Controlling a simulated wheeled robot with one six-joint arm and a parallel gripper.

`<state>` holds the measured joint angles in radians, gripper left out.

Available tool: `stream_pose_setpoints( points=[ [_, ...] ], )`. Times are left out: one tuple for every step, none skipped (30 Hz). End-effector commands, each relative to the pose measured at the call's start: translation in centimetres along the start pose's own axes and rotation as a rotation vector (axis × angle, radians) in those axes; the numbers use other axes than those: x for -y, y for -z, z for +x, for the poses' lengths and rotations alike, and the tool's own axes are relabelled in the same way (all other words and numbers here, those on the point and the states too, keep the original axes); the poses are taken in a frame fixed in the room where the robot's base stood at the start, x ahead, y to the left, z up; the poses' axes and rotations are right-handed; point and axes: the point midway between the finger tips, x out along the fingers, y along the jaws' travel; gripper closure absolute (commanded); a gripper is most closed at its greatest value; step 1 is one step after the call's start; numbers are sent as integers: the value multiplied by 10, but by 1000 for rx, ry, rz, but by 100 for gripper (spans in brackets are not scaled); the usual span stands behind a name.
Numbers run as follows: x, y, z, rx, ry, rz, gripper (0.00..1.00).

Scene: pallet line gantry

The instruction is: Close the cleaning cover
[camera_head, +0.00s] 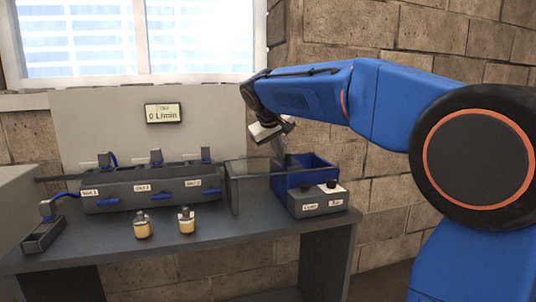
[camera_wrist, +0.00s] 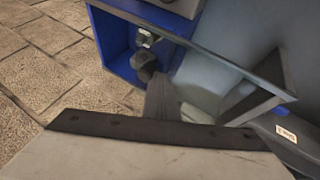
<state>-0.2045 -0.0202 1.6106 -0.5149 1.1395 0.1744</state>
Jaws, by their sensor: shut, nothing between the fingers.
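The clear cover (camera_head: 248,188) with a dark frame stands open at the left side of a blue bin (camera_head: 322,172) on the table. In the wrist view the cover's framed panel (camera_wrist: 255,84) slants across the right half, beside the blue bin (camera_wrist: 118,52). My gripper (camera_head: 281,157) is over the left part of the bin, close to the cover. In the wrist view my gripper's fingers (camera_wrist: 160,92) are shut and empty, near the cover's frame. I cannot tell whether they touch it. Grey fittings (camera_wrist: 146,62) show inside the bin.
A grey control box (camera_head: 318,203) with black knobs stands in front of the bin. A slotted unit (camera_head: 150,188) with blue levers is to the left, below a display (camera_head: 163,113) reading 0 L/min. Two yellowish parts (camera_head: 142,229) stand on the table front. A small tray (camera_head: 43,236) is at far left.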

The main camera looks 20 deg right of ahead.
Motion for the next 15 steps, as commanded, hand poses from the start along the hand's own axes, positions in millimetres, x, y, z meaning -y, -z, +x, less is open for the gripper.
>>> stream_pose_setpoints(
  points=[
    [-13,-4,5,2,-3,5,100],
    [-19,-5,8,2,-3,5,100],
    [-28,-8,11,3,-3,5,100],
    [-34,-10,14,3,-3,5,100],
    [-40,-11,16,3,-2,5,100],
    [-49,-13,20,2,-3,5,100],
    [-55,-15,22,2,-3,4,100],
    [-61,-16,24,3,-3,5,100],
    [-68,-18,27,3,-2,4,100],
    [-74,-20,30,2,-2,5,100],
    [-79,-21,31,1,-2,4,100],
    [-86,-22,34,2,-3,4,100],
    [-90,-24,36,2,-2,3,100],
    [-94,-25,37,2,-2,3,100],
    [-99,-26,39,2,-1,4,100]
  ],
)
